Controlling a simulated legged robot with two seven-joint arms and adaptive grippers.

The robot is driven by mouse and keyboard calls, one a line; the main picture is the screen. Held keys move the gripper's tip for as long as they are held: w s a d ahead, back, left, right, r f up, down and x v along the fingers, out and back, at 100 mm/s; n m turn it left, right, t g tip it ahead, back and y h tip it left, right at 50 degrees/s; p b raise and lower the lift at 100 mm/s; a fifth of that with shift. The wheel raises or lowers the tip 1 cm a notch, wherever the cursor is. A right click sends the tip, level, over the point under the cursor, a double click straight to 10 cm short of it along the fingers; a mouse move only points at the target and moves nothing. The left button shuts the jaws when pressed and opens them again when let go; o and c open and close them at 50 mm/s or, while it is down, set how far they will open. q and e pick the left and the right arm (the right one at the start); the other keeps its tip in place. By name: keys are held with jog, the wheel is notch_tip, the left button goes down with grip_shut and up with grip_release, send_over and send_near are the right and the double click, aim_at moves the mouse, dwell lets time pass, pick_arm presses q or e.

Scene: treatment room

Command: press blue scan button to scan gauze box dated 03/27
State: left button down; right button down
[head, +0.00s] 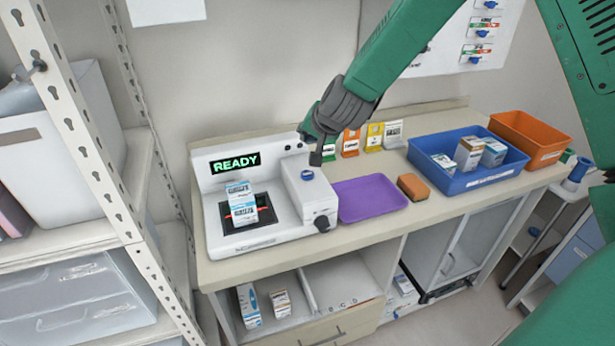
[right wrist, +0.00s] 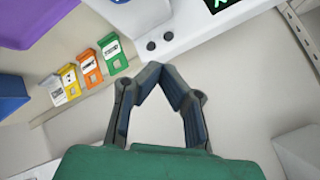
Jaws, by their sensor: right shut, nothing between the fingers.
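The white scanner (head: 262,236) stands on the counter with READY lit in green on its display (head: 235,163). A white and blue gauze box (head: 241,203) sits on its dark scan plate, a red line across it; its date is too small to read. The blue scan button (head: 307,175) is on the raised right part of the scanner; it is partly cut off at the top of the right wrist view (right wrist: 120,1). My right gripper (head: 316,162) is shut and empty, just above and behind the button, apart from it. My left gripper is not in view.
A purple tray (head: 371,198) and a brown sponge (head: 413,187) lie right of the scanner. A blue bin (head: 467,183) with several boxes and an orange bin (head: 530,139) stand farther right. Coloured cards (head: 375,137) stand along the wall. A metal shelf (head: 97,165) is at left.

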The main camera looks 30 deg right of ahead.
aim_at(308, 174)
notch_tip(308, 174, down, 7)
jog(key=b, duration=0.5)
jog(key=shift+a, duration=0.15)
jog(key=shift+s+d+f+b, duration=0.1)
jog(key=shift+d+f+b, duration=0.1)
jog(key=shift+b, duration=0.1)
jog(key=shift+a, duration=0.25)
jog(key=shift+d, duration=0.2)
jog(key=shift+a+f, duration=0.1)
jog(key=shift+a, duration=0.05)
jog(key=shift+f, duration=0.2)
jog(key=shift+f+b, duration=0.35)
jog(key=shift+f, duration=0.05)
dwell(0.9)
jog(key=shift+r, duration=0.1)
jog(key=shift+r+p, duration=0.75)
jog(key=shift+p, duration=0.05)
